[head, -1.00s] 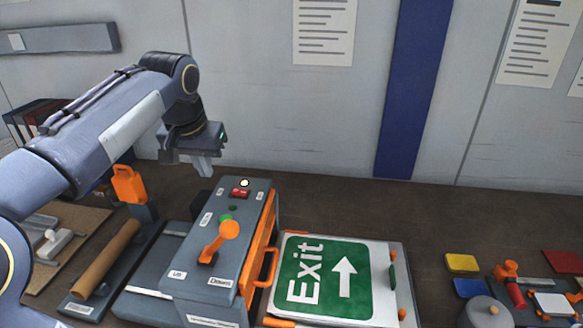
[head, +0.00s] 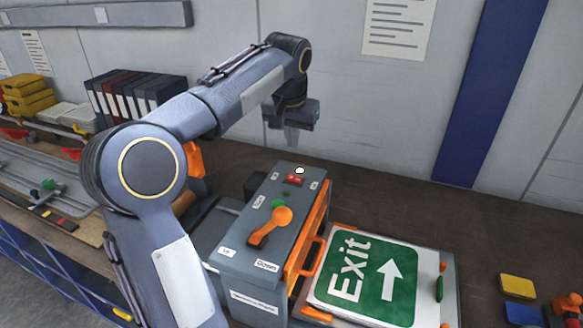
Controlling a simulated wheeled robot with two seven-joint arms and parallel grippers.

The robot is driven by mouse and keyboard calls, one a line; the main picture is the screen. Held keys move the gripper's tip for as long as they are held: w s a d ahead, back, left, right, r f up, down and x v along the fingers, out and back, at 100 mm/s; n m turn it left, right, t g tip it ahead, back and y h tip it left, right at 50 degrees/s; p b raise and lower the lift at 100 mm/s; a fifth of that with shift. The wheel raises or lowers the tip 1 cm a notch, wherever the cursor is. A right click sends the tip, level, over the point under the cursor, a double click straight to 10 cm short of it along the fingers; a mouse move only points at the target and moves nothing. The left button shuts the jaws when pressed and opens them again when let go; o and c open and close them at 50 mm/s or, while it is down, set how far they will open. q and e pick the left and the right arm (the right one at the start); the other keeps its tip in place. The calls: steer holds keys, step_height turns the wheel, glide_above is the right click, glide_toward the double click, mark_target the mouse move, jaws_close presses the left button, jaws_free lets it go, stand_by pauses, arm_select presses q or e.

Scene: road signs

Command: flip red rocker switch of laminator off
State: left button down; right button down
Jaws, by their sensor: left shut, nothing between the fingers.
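The laminator (head: 262,247) is a grey box with orange trim on the bench. Its red rocker switch (head: 294,180) sits near the back end of the top face, beside a small white round light or knob (head: 300,170). A green button (head: 278,203) and an orange lever (head: 271,226) are nearer the front. Which way the rocker is tilted is too small to tell. My left gripper (head: 291,137) points down above and behind the switch, apart from it. Its fingers are shut and empty. My right gripper is not in view.
A green Exit sign (head: 375,279) lies on a plate right of the laminator. Yellow (head: 517,287) and blue (head: 523,314) blocks lie at the lower right. Binders (head: 135,100) stand at the back left. The wall is close behind the gripper.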

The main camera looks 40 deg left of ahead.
mark_target(291, 177)
arm_select(q)
steer(key=x, duration=0.6)
steer(key=s+p+x, duration=0.1)
steer(key=x, duration=0.3)
steer(key=shift+s+f, duration=0.1)
steer(key=shift+f, duration=0.05)
steer(key=shift+f, duration=0.1)
steer(key=shift+a+f+b, duration=0.1)
steer(key=shift+f+b, duration=0.25)
steer(key=shift+s+a, duration=0.15)
